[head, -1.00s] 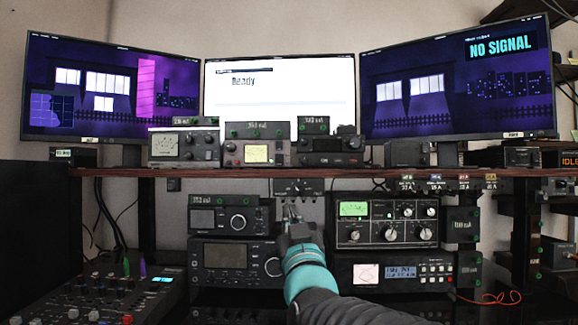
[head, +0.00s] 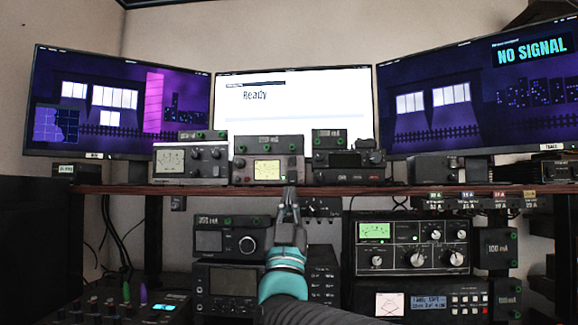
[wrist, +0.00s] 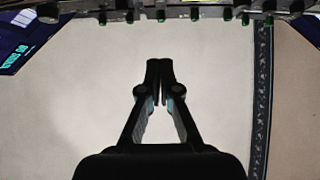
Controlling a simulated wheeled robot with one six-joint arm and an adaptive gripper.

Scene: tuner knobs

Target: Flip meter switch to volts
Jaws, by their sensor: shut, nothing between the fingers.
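My gripper (head: 289,192) is shut and empty, pointing up at the shelf's front edge in the head view. In the wrist view its fingertips (wrist: 160,65) meet in front of a pale wall. A small dark switch panel (head: 322,207) hangs under the shelf, just right of the fingers; its left part is hidden behind them. A meter box with a lit cream dial (head: 267,170) stands on the shelf behind and left of the fingertips. A tuner with a green-lit meter (head: 375,231) and several knobs stands below right. I cannot make out a volts marking or any switch position.
The brown shelf edge (head: 150,190) runs across just behind my gripper. A radio (head: 230,240) stands left of my arm, and a mixer (head: 100,308) is at lower left. In the wrist view, a row of green terminals (wrist: 195,14) crosses the top.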

